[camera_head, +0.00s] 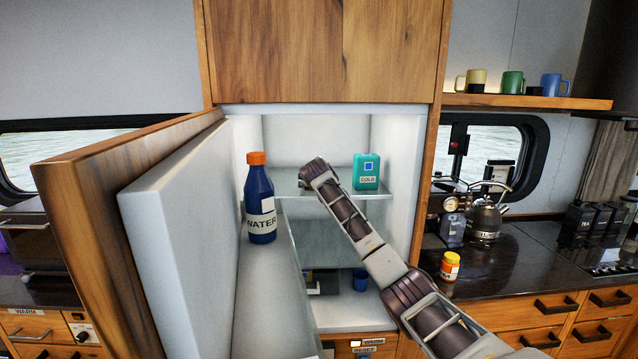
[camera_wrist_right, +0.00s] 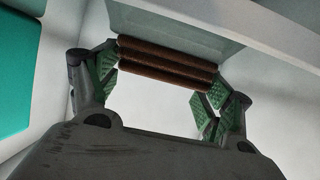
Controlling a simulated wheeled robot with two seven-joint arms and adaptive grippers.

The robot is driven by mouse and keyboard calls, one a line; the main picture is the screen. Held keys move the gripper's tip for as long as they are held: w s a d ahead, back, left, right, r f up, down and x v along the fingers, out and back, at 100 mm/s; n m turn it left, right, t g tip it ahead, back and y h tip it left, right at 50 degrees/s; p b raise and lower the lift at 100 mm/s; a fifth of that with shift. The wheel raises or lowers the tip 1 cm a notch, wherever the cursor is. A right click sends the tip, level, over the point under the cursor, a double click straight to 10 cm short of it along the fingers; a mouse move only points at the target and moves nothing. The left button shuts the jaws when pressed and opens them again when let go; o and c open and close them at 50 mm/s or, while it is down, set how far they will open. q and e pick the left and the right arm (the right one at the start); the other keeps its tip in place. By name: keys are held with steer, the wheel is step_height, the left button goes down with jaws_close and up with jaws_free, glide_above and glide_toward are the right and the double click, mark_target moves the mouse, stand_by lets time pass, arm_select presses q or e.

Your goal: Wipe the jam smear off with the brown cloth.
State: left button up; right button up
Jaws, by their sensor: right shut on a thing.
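The brown cloth (camera_wrist_right: 168,62) shows in the right wrist view as a folded, ridged roll between the green-padded fingers of my right gripper (camera_wrist_right: 166,70). My right gripper is shut on it. In the head view my right arm reaches from the lower right into the open fridge, and its far end is at the glass shelf (camera_head: 345,193). The arm hides the cloth and most of the gripper there. I cannot make out a jam smear in either view. My left gripper is not in view.
A teal COLD box (camera_head: 366,172) stands on the shelf right of my arm; a blue WATER bottle (camera_head: 260,200) stands at the left by the open door (camera_head: 165,220).

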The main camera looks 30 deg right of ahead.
steer(key=shift+w+a+f, duration=0.1)
steer(key=shift+w+a, duration=0.25)
steer(key=shift+a, duration=0.25)
steer(key=shift+w+a, duration=0.35)
steer(key=shift+a, duration=0.2)
steer(key=shift+r, duration=0.2)
steer(key=shift+d+r, duration=0.1)
steer(key=shift+r, duration=1.05)
steer(key=shift+s, duration=0.1)
steer(key=shift+s+a+f+b, duration=0.1)
steer(key=shift+s+a+b, duration=0.45)
steer(key=shift+s, duration=0.3)
steer(key=shift+s+a+b, duration=0.35)
steer(key=shift+s+a, duration=0.25)
steer(key=shift+s, duration=0.25)
steer(key=s+a+b, duration=0.1)
steer(key=s+a, duration=0.4)
steer(key=s, duration=0.4)
steer(key=s+a+b, duration=0.2)
steer(key=s+a, duration=0.3)
steer(key=s, duration=0.3)
steer(key=shift+s+a, duration=0.35)
steer(key=shift+a, duration=0.05)
